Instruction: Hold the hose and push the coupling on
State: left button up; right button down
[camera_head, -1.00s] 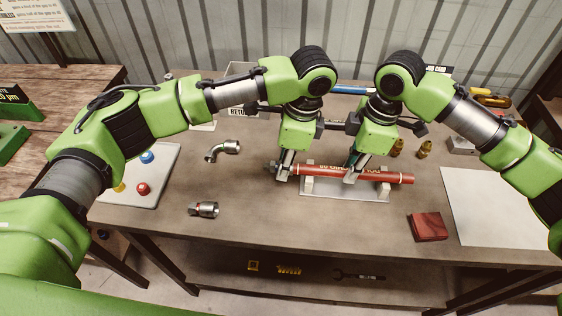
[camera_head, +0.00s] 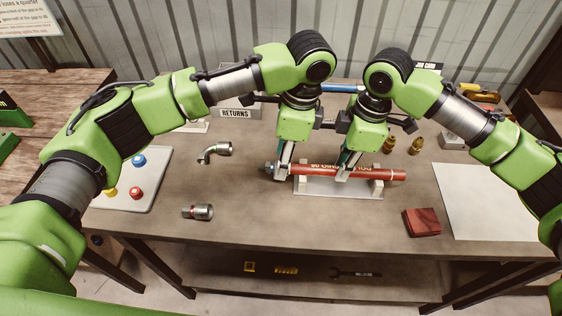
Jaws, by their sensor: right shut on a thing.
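The red hose (camera_head: 389,174) lies level across two pale supports on a small grey plate. My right gripper (camera_head: 343,175) points down and is shut on the hose near its middle. My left gripper (camera_head: 281,174) is at the hose's left end. A small metal coupling (camera_head: 269,168) shows just left of its fingers, in line with the hose. The fingers hide most of the coupling and the hose end, so I cannot tell whether they grip it or how far it sits on the hose.
A metal elbow fitting (camera_head: 216,151) and a straight metal fitting (camera_head: 198,212) lie left on the bench. A button panel (camera_head: 151,188) is farther left. A dark red block (camera_head: 424,223) and a white sheet (camera_head: 490,200) are at right. Brass fittings (camera_head: 416,145) stand behind the hose.

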jog(key=shift+d, duration=0.1)
pick_arm(q)
notch_tip(320, 180, up, 9)
jog(key=d, duration=0.1)
jog(key=shift+d+r, duration=0.15)
jog(key=shift+d, duration=0.2)
pick_arm(e)
jog(key=c, duration=1.8)
grip_release()
jog(key=shift+c, duration=0.2)
jog(key=shift+r, duration=0.1)
